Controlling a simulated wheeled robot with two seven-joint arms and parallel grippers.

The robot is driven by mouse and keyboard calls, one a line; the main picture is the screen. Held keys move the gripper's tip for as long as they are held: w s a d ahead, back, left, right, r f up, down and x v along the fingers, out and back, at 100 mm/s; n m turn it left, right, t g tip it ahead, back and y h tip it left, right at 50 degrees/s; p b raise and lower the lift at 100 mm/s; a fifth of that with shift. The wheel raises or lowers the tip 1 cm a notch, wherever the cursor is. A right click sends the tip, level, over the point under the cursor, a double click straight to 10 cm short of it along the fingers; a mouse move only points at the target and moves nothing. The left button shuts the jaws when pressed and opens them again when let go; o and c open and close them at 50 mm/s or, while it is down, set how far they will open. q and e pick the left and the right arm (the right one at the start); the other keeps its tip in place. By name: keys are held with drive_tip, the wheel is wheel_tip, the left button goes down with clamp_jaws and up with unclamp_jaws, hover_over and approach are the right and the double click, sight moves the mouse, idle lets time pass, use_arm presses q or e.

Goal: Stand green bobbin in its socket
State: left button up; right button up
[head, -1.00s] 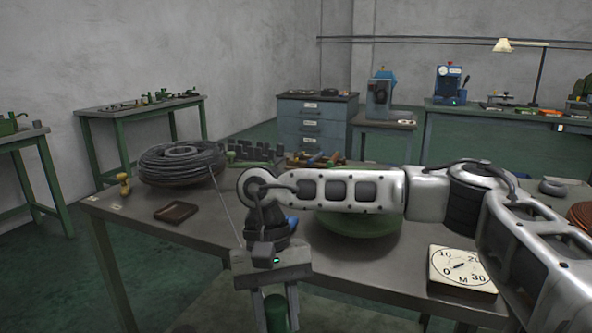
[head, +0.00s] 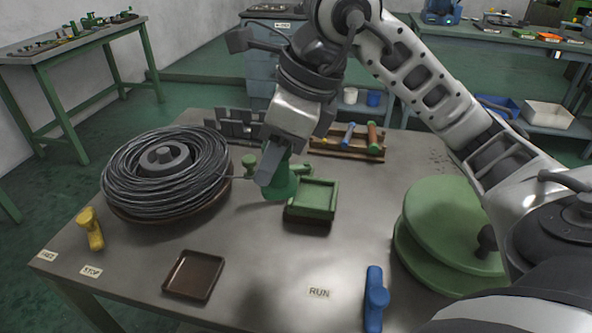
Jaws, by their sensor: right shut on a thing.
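My right gripper (head: 268,168) points down at the far middle of the table, shut on the green bobbin (head: 281,182). The bobbin shows below and beside the fingers, with its upper part partly hidden by them. It looks roughly upright, beside a green block with a square tray-like top (head: 314,197). The socket cannot be made out, and I cannot tell whether the bobbin's lower end rests on something. My left gripper is not in view.
A wire coil (head: 165,170) lies left of the gripper. A yellow piece (head: 90,230), a brown tray (head: 193,275), a blue piece (head: 375,298) and green discs (head: 450,225) stand nearer. A wooden rack (head: 345,148) is behind.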

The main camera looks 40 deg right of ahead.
drive_tip(key=w+d+f, duration=0.1)
drive_tip(key=d+f, duration=0.2)
drive_tip(key=w+d+f, duration=0.2)
drive_tip(key=d, duration=0.2)
drive_tip(key=w+d+f+b, duration=0.1)
drive_tip(key=w+d+f, duration=0.1)
drive_tip(key=d+f, duration=0.1)
drive_tip(key=shift+d+f, duration=0.3)
drive_tip(key=shift+d, duration=0.4)
drive_tip(key=shift+w+d+f, duration=0.2)
drive_tip(key=shift+d+f, duration=0.15)
drive_tip(key=shift+f, duration=0.15)
drive_tip(key=shift+d+f, duration=0.1)
drive_tip(key=shift+f, duration=1.45)
drive_tip(key=shift+f, duration=0.15)
drive_tip(key=o, duration=1)
